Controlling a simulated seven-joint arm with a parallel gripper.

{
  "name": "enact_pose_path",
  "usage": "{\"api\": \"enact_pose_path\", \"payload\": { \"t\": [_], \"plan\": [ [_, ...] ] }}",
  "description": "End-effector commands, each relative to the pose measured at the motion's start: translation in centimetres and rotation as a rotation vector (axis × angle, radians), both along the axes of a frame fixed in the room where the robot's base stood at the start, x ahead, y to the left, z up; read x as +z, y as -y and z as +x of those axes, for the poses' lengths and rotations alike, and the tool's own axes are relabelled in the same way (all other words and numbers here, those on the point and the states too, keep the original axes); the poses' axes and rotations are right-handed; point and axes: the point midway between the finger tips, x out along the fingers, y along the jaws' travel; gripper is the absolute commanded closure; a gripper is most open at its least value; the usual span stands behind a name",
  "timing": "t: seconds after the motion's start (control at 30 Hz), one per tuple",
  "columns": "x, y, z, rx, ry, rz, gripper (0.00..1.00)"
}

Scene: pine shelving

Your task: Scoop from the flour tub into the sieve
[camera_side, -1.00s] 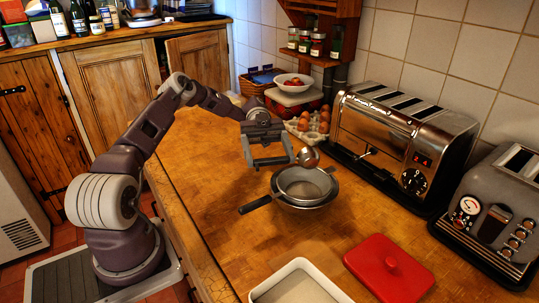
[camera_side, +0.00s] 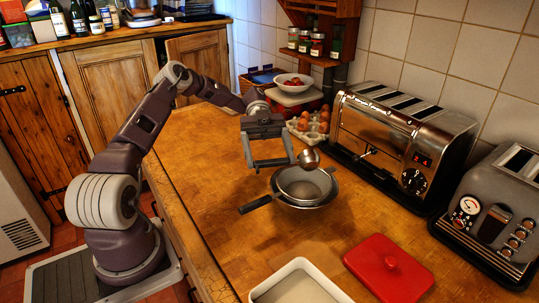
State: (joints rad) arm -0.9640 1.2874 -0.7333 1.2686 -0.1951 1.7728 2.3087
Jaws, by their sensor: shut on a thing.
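My gripper (camera_side: 273,162) is shut on a metal scoop (camera_side: 309,160). The scoop's round bowl hangs in the air over the far edge of the sieve (camera_side: 304,183). Its handle is mostly hidden by the jaws. The sieve is a grey mesh basket with a dark handle pointing left, resting on a metal bowl (camera_side: 312,206). I cannot tell whether flour is in the scoop or the sieve. The flour tub (camera_side: 265,289) is a white, open rectangular container at the bottom edge, partly cut off, with pale contents.
A red lid (camera_side: 390,268) lies right of the tub. A large toaster (camera_side: 395,140) and a smaller grey toaster (camera_side: 495,210) stand along the wall. An egg tray (camera_side: 309,135) and a white bowl (camera_side: 293,81) are behind the sieve. The worktop (camera_side: 205,170) left of the sieve is clear.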

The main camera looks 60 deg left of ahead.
Motion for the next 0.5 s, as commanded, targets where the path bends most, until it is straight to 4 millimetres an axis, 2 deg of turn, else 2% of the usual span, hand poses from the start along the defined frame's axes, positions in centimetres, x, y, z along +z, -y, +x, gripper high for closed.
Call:
{"api": "enact_pose_path", "payload": {
  "t": [0.13,0.3,0.43,0.5],
  "plan": [
    [0.3,0.4,-0.2,-0.002,0.063,0.146,0.56],
    [0.3,1.3,-0.6,-0.002,0.176,0.419,0.56],
    [0.2,1.6,-0.7,-0.002,0.213,0.509,0.56],
    [0.2,2.0,-0.9,-0.005,0.261,0.620,0.56]
  ]
}}
